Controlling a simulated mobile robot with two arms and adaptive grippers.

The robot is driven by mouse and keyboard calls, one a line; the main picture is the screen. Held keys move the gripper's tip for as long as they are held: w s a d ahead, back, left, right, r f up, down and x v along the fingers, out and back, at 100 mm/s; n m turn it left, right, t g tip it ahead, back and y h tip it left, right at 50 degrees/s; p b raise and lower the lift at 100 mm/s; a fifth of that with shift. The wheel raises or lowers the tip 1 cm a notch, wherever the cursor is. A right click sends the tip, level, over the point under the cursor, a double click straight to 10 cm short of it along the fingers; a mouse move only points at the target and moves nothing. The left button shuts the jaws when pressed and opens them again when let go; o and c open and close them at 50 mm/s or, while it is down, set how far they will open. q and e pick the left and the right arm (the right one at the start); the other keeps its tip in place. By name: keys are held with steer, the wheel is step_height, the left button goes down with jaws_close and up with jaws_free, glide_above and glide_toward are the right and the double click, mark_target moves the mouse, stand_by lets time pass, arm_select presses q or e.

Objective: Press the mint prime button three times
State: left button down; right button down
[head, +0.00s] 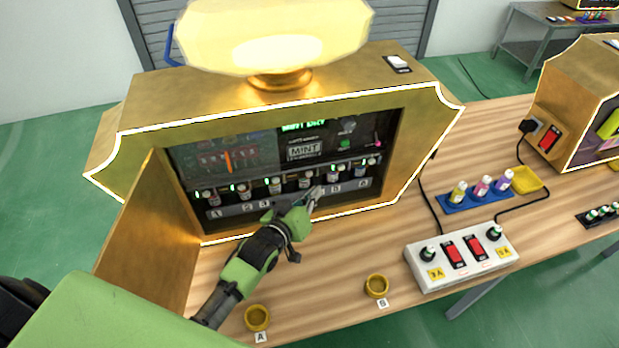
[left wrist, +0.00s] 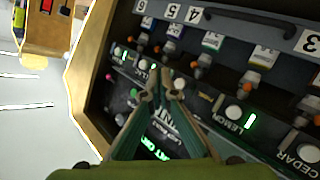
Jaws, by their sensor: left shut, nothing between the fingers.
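The gold vending machine (head: 262,105) stands with its front open. Inside, a dark panel shows a MINT sign (head: 304,151), partly visible in the left wrist view (left wrist: 166,123). A row of white round buttons with green lights runs below it. In the left wrist view the lemon button (left wrist: 233,112) and cedar button (left wrist: 308,152) are readable. My left gripper (head: 313,193) is shut and empty, its fingertips (left wrist: 165,84) in front of the row, between the lemon and lilac labels. They hide the label there; contact with a button cannot be told. My right gripper is out of view.
An opened gold door (head: 150,235) stands left of my arm. Numbered nozzle bays line the machine's lower front.

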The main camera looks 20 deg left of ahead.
mark_target(309, 174)
arm_select(q)
steer(key=shift+w+a, duration=0.45)
steer(key=shift+w, duration=0.2)
steer(key=shift+w+a, duration=0.4)
steer(key=shift+w, duration=0.2)
stand_by(0.6)
steer(key=shift+w+a, duration=0.2)
steer(key=shift+w, duration=0.15)
steer(key=shift+w+a, duration=0.3)
steer(key=shift+w, duration=0.05)
stand_by(0.7)
stand_by(0.3)
steer(key=shift+s+d+p, duration=0.55)
steer(key=shift+s, duration=0.2)
